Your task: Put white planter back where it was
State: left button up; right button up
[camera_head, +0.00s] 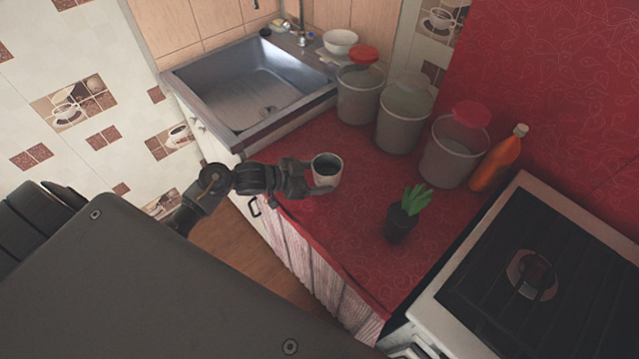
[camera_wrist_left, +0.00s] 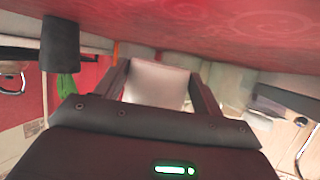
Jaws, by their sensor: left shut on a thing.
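The white planter (camera_head: 325,172) is a small cup-shaped pot with a dark inside, upright near the front edge of the red counter. My left gripper (camera_head: 308,178) reaches it from the left and is shut on it. In the left wrist view the planter (camera_wrist_left: 156,84) fills the space between the two fingers of the gripper (camera_wrist_left: 160,90), and that picture appears upside down. I cannot tell for sure whether the planter's base touches the counter. My right gripper is not in view.
A dark pot with a green plant (camera_head: 404,215) stands to the right on the red counter (camera_head: 350,240). Several grey buckets (camera_head: 403,118) and an orange bottle (camera_head: 497,160) line the back. A sink (camera_head: 245,90) is at the left, a stove (camera_head: 540,280) at the right.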

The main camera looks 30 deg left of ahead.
aim_at(320, 184)
pick_arm(q)
jog(key=shift+w+d+f, duration=0.15)
jog(key=shift+w+f, duration=0.1)
jog(key=shift+f, duration=0.05)
notch_tip(320, 184, down, 2)
jog(key=shift+f, duration=0.5)
jog(key=shift+f, duration=0.1)
jog(key=o, duration=1)
jog(key=shift+o, duration=0.2)
jog(key=shift+s, duration=0.15)
jog(key=v, duration=1.2)
